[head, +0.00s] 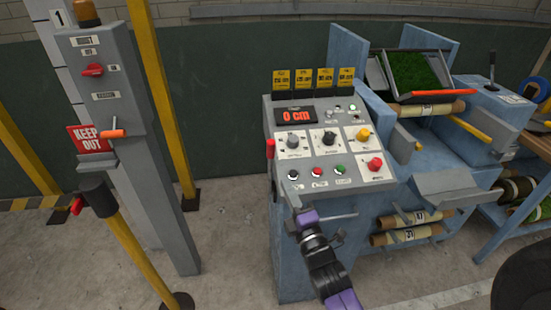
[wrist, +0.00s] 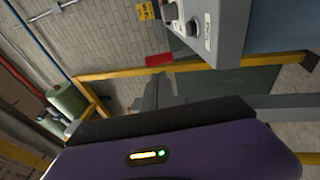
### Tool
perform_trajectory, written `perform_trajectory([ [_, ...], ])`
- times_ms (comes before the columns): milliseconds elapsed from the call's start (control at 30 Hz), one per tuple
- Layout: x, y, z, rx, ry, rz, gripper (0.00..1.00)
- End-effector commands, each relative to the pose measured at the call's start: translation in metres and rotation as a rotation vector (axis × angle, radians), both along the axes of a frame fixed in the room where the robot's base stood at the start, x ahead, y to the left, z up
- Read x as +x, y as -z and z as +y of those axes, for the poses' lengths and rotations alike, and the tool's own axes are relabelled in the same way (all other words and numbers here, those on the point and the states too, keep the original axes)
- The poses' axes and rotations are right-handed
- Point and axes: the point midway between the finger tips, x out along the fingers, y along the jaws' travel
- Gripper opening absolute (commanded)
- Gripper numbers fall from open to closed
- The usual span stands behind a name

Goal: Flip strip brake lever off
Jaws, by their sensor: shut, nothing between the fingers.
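A red-handled lever (head: 270,148) sticks up at the left side of the grey control console (head: 268,115). In the wrist view a red handle (wrist: 160,59) juts out left of a grey box. A black-knobbed lever (head: 491,65) stands upright on the blue machine at the right. No readable label tells me which one is the strip brake lever. My gripper (head: 292,197) is shut and empty, low in front of the console's left corner. It is below the red-handled lever and apart from it. My purple wrist partly hides the console's lower front.
The console carries a display reading 0 cm, several knobs and buttons. A grey post (head: 160,190) with a KEEP OUT sign (head: 88,139) and yellow barriers stands at the left. Turf lies in a tray (head: 375,75) behind the console. Bare floor (head: 230,230) lies between post and console.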

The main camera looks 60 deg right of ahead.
Motion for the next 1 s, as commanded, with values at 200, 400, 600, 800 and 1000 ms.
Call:
perform_trajectory([
  [200, 0.034, -0.014, -0.028, -0.002, 0.001, -0.003, 0.0],
  [400, 0.058, -0.02, -0.047, 0.001, 0.001, -0.001, 0.0],
  [600, 0.071, -0.022, -0.056, 0.001, 0.001, -0.001, 0.0],
  [800, 0.073, -0.021, -0.057, 0.001, 0.0, 0.001, 0.0],
  [1000, 0.073, -0.021, -0.057, 0.0, 0.0, 0.0, 0.0],
])
